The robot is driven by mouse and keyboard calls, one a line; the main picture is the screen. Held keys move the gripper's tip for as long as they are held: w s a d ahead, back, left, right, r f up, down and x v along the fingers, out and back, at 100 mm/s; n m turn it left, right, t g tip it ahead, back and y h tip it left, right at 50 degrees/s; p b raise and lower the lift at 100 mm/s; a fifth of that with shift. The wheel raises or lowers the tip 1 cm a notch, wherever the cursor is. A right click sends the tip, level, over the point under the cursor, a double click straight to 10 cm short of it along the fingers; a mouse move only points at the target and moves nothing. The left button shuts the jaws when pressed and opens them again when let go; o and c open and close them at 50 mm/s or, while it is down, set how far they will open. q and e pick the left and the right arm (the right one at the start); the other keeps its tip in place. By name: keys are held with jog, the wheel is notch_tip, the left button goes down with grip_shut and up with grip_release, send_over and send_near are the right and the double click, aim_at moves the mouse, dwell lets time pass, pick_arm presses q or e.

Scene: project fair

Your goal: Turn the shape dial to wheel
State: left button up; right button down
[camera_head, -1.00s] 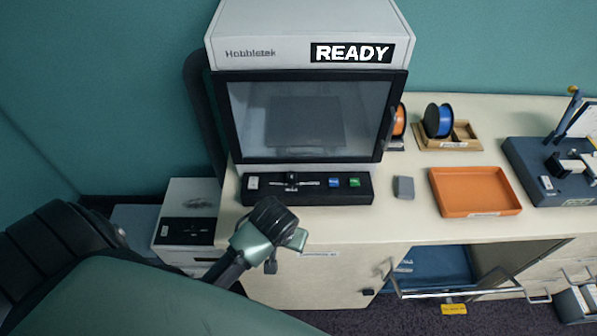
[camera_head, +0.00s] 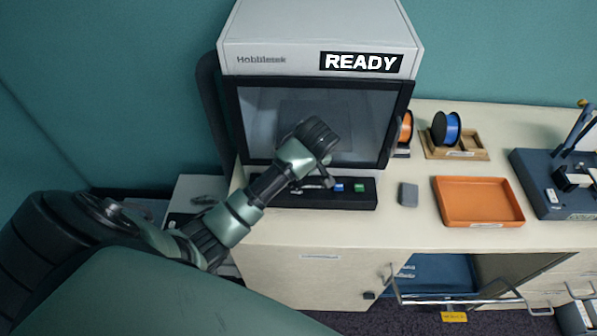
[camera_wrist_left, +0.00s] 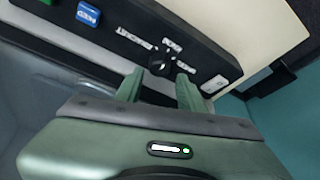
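The black shape dial (camera_wrist_left: 162,62) shows in the left wrist view on a dark control panel (camera_wrist_left: 190,32). White labels sit beside it, tilted and too blurred to read. My left gripper (camera_wrist_left: 160,78) is open, its two green fingers apart and their tips just short of the dial, one on each side. I cannot tell whether they touch it. In the head view my left gripper (camera_head: 324,176) is over the panel (camera_head: 345,200) below the printer window, and it hides the dial there. My right gripper is in no view.
The printer (camera_head: 318,30) reads READY. A blue button (camera_head: 338,187) and a green button (camera_head: 359,188) lie right of the dial; a white button (camera_wrist_left: 215,84) is on its other side. A grey block (camera_head: 408,194) and an orange tray (camera_head: 478,202) stand further right.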

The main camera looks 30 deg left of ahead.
pick_arm(q)
jog(key=shift+p+x, duration=0.35)
jog(key=shift+x, duration=2)
grip_shut()
jog(key=shift+m, duration=0.3)
jog(key=m+t+h, duration=0.1)
jog(key=m, duration=0.3)
jog(key=shift+a, duration=0.15)
jog(key=shift+a+r+m+t+h, duration=0.1)
jog(key=shift+m+t+h, duration=0.25)
jog(key=shift+m, duration=0.7)
jog(key=shift+m+t+h, duration=0.15)
jog(key=shift+m+h, duration=0.4)
jog(key=shift+m, duration=0.5)
grip_release()
